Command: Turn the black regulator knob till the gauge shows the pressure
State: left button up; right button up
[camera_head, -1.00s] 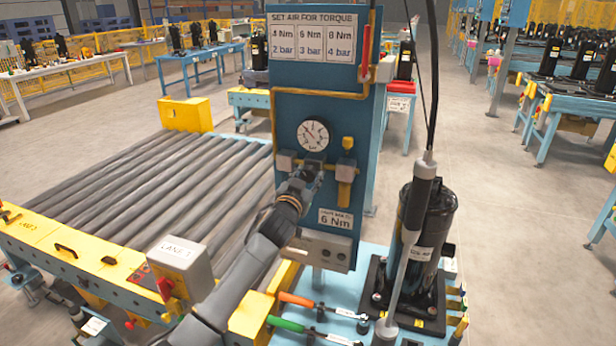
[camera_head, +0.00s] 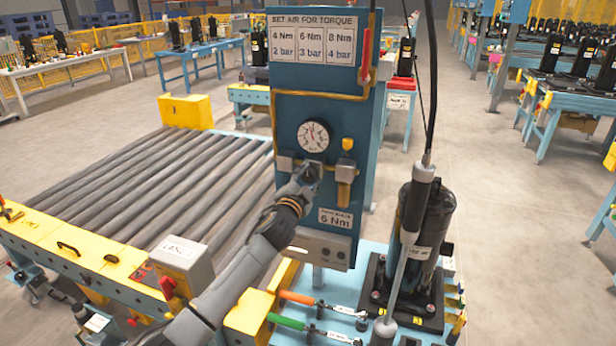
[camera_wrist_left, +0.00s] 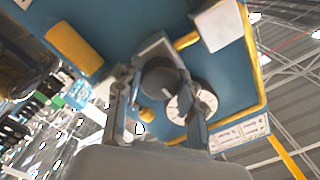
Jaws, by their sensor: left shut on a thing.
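The blue panel (camera_head: 343,195) carries a round white gauge (camera_head: 313,136) with a dark needle that points about straight up; its figures are too small to read. The black regulator knob (camera_head: 311,170) is just below the gauge, largely hidden by my left gripper (camera_head: 307,176). In the left wrist view the knob (camera_wrist_left: 161,79) sits between the two fingers of my left gripper (camera_wrist_left: 162,95), which is shut on it. The gauge (camera_wrist_left: 193,101) shows partly behind a finger there. My right gripper is not in view.
The chart (camera_head: 312,37) pairs 4 Nm with 2 bar, 6 Nm with 3 bar, 8 Nm with 4 bar. A lower card (camera_head: 336,218) reads 6 Nm. A black compressor (camera_head: 425,225) stands at right.

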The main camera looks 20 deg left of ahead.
pick_arm(q)
jog(key=shift+m, duration=0.3)
jog(key=o, duration=1.2)
jog(key=shift+c, duration=0.2)
jog(key=s, duration=1.2)
jog(key=shift+f, duration=0.15)
